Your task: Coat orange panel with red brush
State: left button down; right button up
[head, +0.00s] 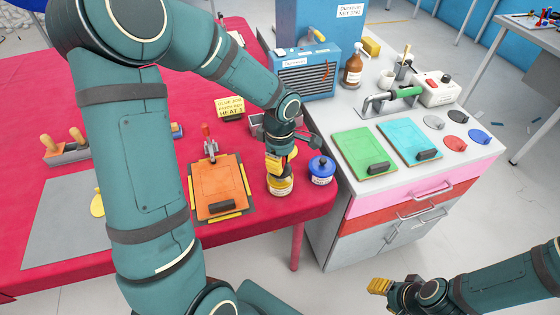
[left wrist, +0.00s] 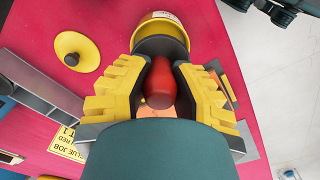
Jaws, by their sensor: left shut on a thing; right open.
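The orange panel (head: 215,182) lies on the red table in the head view, with a red-handled clamp (head: 207,133) at its back edge and a dark block on its front part. My left gripper (head: 278,160) is above the yellow pot (head: 281,187), right of the panel. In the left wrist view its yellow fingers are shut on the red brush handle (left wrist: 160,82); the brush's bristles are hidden. The pot (left wrist: 163,38) shows just beyond the handle. My right gripper (head: 380,287) is open and empty at the lower right, over the floor.
A blue pot (head: 322,169) stands right of the yellow one. A yellow lid (left wrist: 75,50) lies nearby. The grey cabinet (head: 340,205) at right carries green (head: 364,153) and cyan (head: 408,142) panels. A grey sheet (head: 65,225) lies at the table's left.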

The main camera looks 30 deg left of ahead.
pick_arm(q)
jog(key=shift+s+f+b, duration=0.1)
jog(key=shift+b, duration=0.2)
dwell(1.3)
jog(key=shift+r+p, duration=2.15)
jog(key=shift+r, duration=1.45)
